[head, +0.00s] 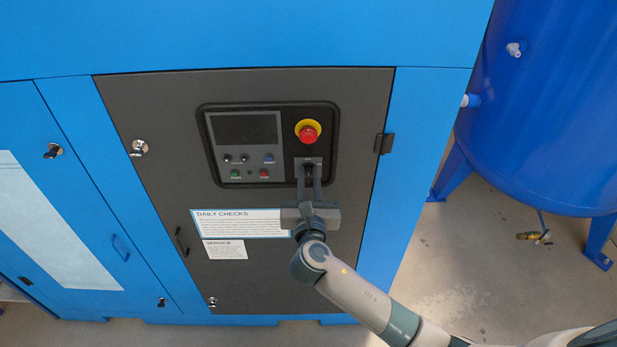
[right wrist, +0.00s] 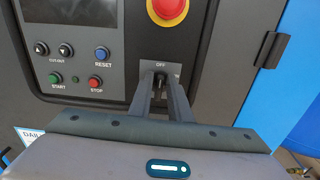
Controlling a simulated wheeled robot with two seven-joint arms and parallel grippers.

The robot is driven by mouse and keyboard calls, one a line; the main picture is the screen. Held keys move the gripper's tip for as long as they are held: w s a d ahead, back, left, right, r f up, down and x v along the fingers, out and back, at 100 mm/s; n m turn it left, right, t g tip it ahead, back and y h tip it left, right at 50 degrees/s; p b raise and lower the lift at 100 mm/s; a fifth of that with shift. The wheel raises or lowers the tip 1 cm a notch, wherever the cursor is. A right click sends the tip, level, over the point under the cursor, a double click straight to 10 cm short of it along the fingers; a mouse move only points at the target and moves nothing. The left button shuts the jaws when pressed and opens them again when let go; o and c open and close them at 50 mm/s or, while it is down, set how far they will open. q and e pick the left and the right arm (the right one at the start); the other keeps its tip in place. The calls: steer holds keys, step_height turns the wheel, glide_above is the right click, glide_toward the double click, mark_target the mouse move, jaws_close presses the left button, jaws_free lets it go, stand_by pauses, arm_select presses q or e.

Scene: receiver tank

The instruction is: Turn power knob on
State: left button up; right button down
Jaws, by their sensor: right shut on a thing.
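The power knob (right wrist: 160,84) is a small dark knob on a grey plate (right wrist: 147,67) marked OFF at its top, below the red emergency button. It sits between the fingertips of my right gripper (right wrist: 161,83), which is shut on it. The fingers hide much of the knob, so its exact angle is hard to read. In the head view the right gripper (head: 309,170) reaches up to the same plate on the control panel (head: 290,112). My left gripper is not in view.
A red emergency button (head: 308,132) on a yellow ring sits just above the knob. A dark screen (head: 245,129) and several small buttons lie to the left. A black hinge (head: 384,143) is to the right. A blue tank (head: 550,110) stands at the far right.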

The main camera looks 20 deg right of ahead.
steer(key=shift+m, duration=0.3)
steer(key=m, duration=0.1)
steer(key=m+b, duration=0.1)
steer(key=m, duration=0.3)
steer(key=shift+s+d+f, duration=0.1)
steer(key=shift+d+f, duration=0.1)
steer(key=shift+d, duration=0.05)
steer(key=shift+d+f+m+b, duration=0.15)
steer(key=shift+m+b, duration=0.65)
steer(key=shift+m, duration=1.2)
steer(key=shift+d+f+m+b, duration=0.15)
steer(key=shift+m+b, duration=0.6)
steer(key=shift+m, duration=1.25)
steer(key=shift+f+m+b, duration=0.15)
steer(key=shift+m+b, duration=0.65)
steer(key=shift+m, duration=1.2)
steer(key=c, duration=1.9)
jaws_free()
steer(key=shift+o, duration=0.2)
